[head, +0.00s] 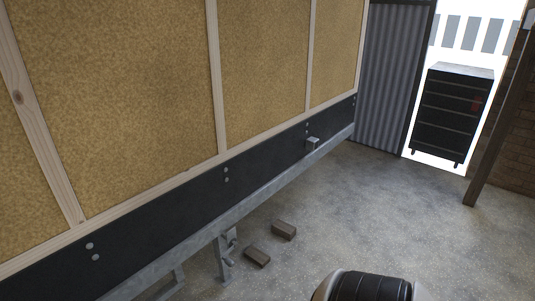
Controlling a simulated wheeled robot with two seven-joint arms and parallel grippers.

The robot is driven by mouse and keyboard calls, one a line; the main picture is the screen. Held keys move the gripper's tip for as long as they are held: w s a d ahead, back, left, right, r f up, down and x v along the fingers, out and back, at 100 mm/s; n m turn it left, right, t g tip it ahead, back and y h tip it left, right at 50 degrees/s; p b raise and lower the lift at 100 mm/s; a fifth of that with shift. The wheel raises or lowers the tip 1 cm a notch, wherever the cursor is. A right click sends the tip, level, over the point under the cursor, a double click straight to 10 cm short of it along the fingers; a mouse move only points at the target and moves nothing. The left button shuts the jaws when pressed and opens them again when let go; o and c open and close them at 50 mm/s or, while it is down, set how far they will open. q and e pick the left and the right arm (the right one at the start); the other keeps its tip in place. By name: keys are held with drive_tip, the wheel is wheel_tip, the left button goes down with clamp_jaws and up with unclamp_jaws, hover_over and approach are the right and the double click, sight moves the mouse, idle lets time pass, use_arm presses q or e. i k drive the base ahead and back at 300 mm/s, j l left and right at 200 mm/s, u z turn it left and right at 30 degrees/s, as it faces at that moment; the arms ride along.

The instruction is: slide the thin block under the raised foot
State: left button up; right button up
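Two brown blocks lie apart on the concrete floor beside the trailer. One block (257,257) is nearer to a grey metal support leg (224,262) under the trailer frame; the other block (284,230) lies a little farther back and to the right. I cannot tell clearly from here which block is thinner. The leg's lower end is close to the floor, and whether it is raised cannot be told. Neither of my grippers is in the head view.
The trailer wall (115,105) with its dark lower beam (170,205) and grey frame rail fills the left side. A black drawer cabinet (453,112) stands by the bright opening. A brown post (497,120) stands at right. The floor (400,205) between is clear.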

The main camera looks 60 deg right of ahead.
sight(255, 255)
drive_tip(key=k+j+z, duration=0.1)
drive_tip(key=z, duration=1.75)
drive_tip(key=i+l, duration=0.25)
drive_tip(key=i, duration=0.15)
drive_tip(key=i+l+u, duration=0.1)
drive_tip(key=i+l, duration=0.15)
drive_tip(key=i, duration=0.15)
